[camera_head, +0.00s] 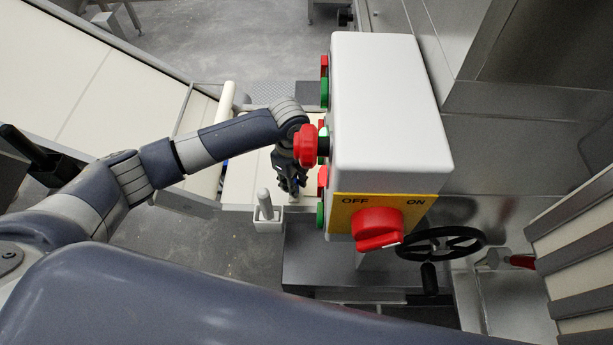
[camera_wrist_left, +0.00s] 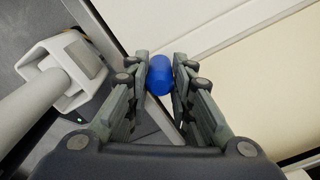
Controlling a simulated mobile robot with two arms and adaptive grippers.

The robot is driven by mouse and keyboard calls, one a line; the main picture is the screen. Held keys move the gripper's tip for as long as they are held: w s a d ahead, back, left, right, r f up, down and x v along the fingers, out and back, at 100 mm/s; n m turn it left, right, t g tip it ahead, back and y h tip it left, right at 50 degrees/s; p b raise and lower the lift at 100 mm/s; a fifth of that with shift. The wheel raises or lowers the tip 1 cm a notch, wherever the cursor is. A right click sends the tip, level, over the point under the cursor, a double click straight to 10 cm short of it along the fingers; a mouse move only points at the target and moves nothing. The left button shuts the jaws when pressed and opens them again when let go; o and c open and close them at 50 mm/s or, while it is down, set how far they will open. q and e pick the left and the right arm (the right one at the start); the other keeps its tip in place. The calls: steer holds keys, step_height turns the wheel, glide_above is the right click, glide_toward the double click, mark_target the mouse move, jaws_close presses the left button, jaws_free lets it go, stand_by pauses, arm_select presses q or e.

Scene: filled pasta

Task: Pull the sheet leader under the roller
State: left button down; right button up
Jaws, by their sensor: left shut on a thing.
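My left gripper (camera_head: 291,184) reaches in from the left, beside the control box, over a pale band (camera_head: 240,182). In the left wrist view its fingers are closed on a small blue rounded piece (camera_wrist_left: 159,75), which may be the grip of the sheet leader. The head view hides this piece behind the gripper. A pale cream surface (camera_wrist_left: 270,95) and a white strip (camera_wrist_left: 185,22) lie beyond the fingers. A white roller-like bar (camera_head: 226,98) is at the end of the wide pale belt in the head view. My right gripper is not in view.
A grey-white control box (camera_head: 385,105) with red and green buttons and a red switch (camera_head: 378,228) stands just right of the gripper. A white holder with a rod (camera_head: 265,210) is just in front. A black handwheel (camera_head: 440,243) is at right. Wide belt (camera_head: 95,65) upper left.

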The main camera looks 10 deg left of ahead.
arm_select(q)
steer(key=s+a+p, duration=0.1)
steer(key=a, duration=0.3)
steer(key=a+p, duration=0.2)
steer(key=a, duration=0.2)
steer(key=s+a+p, duration=0.1)
steer(key=a, duration=0.3)
steer(key=shift+s+r, duration=0.1)
steer(key=shift+s, duration=0.2)
steer(key=shift+s+a+p, duration=0.1)
steer(key=shift+a+p, duration=0.25)
steer(key=shift+a, duration=0.35)
